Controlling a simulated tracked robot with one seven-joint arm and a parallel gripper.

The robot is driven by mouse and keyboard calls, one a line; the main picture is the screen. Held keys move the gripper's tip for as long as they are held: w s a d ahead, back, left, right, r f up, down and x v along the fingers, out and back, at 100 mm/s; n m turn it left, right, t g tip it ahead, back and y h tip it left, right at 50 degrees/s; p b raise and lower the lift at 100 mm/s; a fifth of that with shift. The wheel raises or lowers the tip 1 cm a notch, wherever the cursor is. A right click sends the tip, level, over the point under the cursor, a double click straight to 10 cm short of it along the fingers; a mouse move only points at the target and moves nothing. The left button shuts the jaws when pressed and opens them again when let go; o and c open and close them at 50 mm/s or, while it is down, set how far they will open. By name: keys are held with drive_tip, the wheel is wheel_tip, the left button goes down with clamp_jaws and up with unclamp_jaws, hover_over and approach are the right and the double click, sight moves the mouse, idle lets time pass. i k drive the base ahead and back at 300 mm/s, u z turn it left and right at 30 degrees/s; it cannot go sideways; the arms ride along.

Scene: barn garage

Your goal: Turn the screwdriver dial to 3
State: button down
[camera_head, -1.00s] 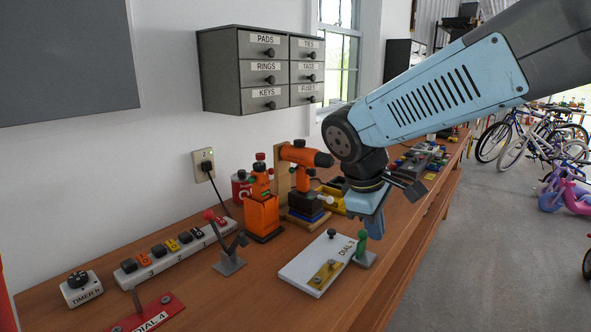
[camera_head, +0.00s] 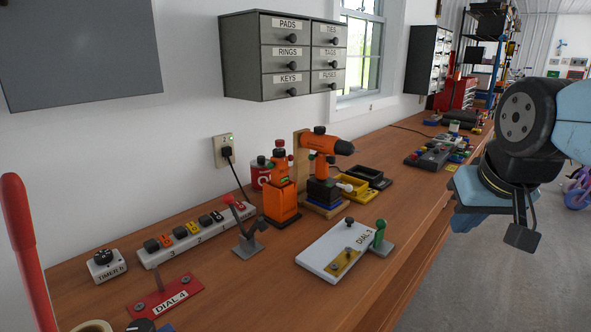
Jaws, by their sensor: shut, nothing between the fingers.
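An orange power screwdriver (camera_head: 333,145) rests on a wooden and dark stand on the bench, its black nose pointing right. Its dial is too small to make out, and no setting can be read. An orange device (camera_head: 281,195) with a red top stands upright just left of it. A white plate (camera_head: 320,256) with a label that seems to read DIAL 3, a dark knob and a brass piece lies in front. My gripper (camera_head: 465,217) is shut and empty, past the bench's front edge at the right, well apart from the screwdriver. Its fingertips are hard to make out.
A green-handled lever (camera_head: 380,232) stands at the plate's right end. A grey lever stand (camera_head: 248,245), a power strip (camera_head: 197,237), a red DIAL 4 plate (camera_head: 172,297) and a timer (camera_head: 105,265) are on the left. Yellow and black trays (camera_head: 362,185) lie behind.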

sight(278, 153)
drive_tip(key=u, duration=0.5)
drive_tip(key=k, duration=1.2)
drive_tip(key=z, duration=0.15)
drive_tip(key=i, duration=1.85)
drive_tip(key=u, duration=0.65)
